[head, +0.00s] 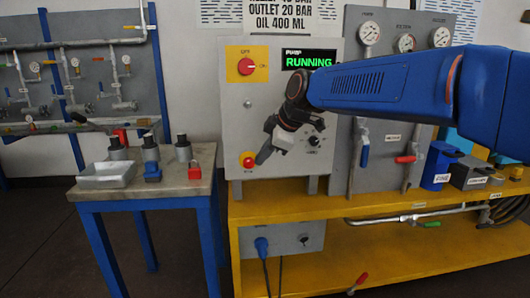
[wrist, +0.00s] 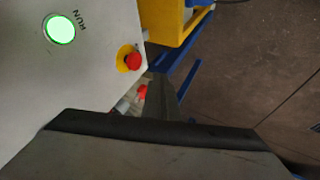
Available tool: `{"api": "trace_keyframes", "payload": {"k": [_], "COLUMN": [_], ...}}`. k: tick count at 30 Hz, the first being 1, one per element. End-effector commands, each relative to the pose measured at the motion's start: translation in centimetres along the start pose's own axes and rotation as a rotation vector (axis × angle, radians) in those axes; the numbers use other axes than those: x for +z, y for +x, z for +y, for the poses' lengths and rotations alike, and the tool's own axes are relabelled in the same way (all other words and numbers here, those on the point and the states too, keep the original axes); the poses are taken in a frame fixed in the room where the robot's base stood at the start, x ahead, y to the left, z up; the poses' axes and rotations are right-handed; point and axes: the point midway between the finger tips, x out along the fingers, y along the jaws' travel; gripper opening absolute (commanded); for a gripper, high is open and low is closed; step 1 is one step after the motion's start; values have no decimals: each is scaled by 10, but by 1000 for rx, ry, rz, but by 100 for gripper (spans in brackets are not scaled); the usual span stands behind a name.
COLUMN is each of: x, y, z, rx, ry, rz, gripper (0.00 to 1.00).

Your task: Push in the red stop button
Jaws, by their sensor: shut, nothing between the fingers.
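The red stop button (head: 248,161) sits on a yellow collar at the lower left of the grey control panel (head: 234,120). In the wrist view the button (wrist: 133,61) stands out from the panel face. My gripper (head: 261,159) is shut and empty, its tip just right of the button in the head view. I cannot tell whether it touches the button there. In the wrist view the gripper's dark body fills the bottom. The panel display (head: 309,60) reads RUNNING in green.
A green lit RUN button (wrist: 60,29) is on the same panel. A red rotary switch (head: 246,67) is above, and a black knob (head: 313,141) is to the right. A small table (head: 150,188) with a red padlock (head: 195,171) and several weights stands left. The yellow bench (head: 330,207) runs below.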

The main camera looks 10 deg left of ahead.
Motion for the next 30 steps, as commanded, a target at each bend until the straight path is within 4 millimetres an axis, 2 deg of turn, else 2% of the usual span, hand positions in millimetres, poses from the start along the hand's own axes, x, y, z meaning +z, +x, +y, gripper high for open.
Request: {"api": "trace_keyframes", "payload": {"k": [3,10,12,18,30], "x": [0,0,0,0,0], "y": [23,62,66,74,77], "z": [-1,-1,12,29,35], "rx": [-3,-2,0,0,0], "ry": [0,0,1,1,0], "rz": [-1,0,0,-1,0], "gripper": [0,0,0,0,0]}}
